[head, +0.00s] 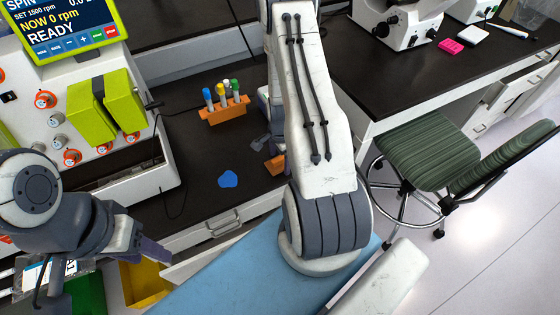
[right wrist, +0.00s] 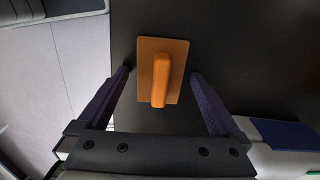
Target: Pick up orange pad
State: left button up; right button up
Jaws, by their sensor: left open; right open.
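The orange pad, a flat plate with a raised handle, lies on the dark bench in the right wrist view (right wrist: 174,54). In the head view an orange piece (head: 275,165) shows beside my right arm, which hides part of it. My right gripper (right wrist: 160,73) is open, with one finger on each side of the pad in the picture. Gaps show between both fingers and the pad, and the handle points toward the gripper's palm. How high the fingers are above the bench is unclear. My left gripper (head: 150,250) is open and empty at the lower left, away from the pad.
An orange rack (head: 225,111) with several capped tubes stands behind on the bench. A small blue piece (head: 228,179) lies near the front edge. A white machine with a screen (head: 70,25) stands at left. A green chair (head: 425,157) stands at right.

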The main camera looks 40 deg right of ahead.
jog(key=c, duration=1.3)
jog(key=shift+r, duration=0.15)
jog(key=shift+r, duration=0.6)
notch_tip(320, 180, up, 3)
jog(key=shift+f+b, duration=0.1)
jog(key=shift+b, duration=0.45)
jog(key=shift+s+a+r+p, duration=1.15)
jog(key=shift+s+p, duration=0.45)
jog(key=shift+p, duration=0.15)
jog(key=shift+s+a+r+p, duration=1)
jog(key=shift+s+r+p, duration=0.1)
jog(key=shift+s+p, duration=0.6)
jog(key=shift+s+a+r+p, duration=1.15)
jog(key=shift+s+p, duration=0.4)
jog(key=shift+p, duration=0.2)
